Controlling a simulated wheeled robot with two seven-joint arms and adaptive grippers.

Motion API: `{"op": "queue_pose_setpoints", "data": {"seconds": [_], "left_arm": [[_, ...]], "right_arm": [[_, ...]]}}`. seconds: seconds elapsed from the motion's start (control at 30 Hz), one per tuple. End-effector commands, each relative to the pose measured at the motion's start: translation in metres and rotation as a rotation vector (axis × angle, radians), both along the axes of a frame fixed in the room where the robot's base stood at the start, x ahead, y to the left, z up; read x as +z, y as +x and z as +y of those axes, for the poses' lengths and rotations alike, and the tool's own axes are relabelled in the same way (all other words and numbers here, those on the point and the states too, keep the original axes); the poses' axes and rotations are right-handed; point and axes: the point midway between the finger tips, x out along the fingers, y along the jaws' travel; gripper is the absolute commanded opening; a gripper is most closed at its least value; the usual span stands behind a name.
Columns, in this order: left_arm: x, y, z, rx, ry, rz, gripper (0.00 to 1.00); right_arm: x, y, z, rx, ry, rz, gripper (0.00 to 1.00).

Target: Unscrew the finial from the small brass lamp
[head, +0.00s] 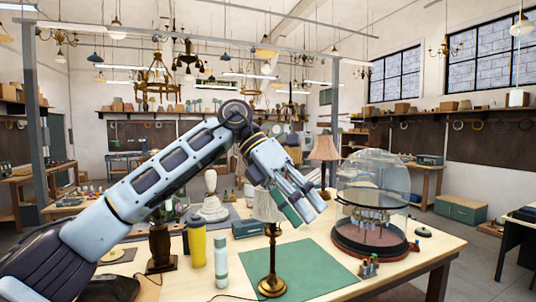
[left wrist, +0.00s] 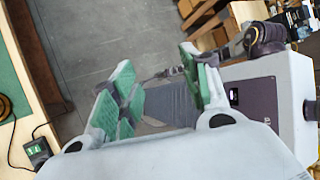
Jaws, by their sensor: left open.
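The small brass lamp (head: 271,262) stands upright on a green mat (head: 318,262) near the front of the workbench, with a pale pleated shade (head: 266,208). My left arm crosses above it, and my left gripper (head: 305,208) hangs at the right of the shade, pointing down and right. Its green-padded fingers are apart and empty; they also show spread in the left wrist view (left wrist: 158,68). The arm overlaps the top of the shade, and I cannot make out the finial. My right gripper is in neither view.
A glass dome (head: 374,190) on a dark red base stands right of the lamp. A dark-based lamp (head: 160,248) is further left. The left wrist view shows bare floor (left wrist: 110,30) beyond the table edge.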

Motion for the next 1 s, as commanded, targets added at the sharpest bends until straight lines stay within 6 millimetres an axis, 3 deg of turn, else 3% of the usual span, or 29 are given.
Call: {"op": "queue_pose_setpoints", "data": {"seconds": [0.5,1.0], "left_arm": [[0.029,-0.035,0.050,-0.007,0.372,-0.286,0.47],[0.042,-0.046,0.072,0.015,0.504,-0.377,0.47]], "right_arm": [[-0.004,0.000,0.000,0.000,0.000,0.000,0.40],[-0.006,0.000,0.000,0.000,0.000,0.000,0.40]]}}
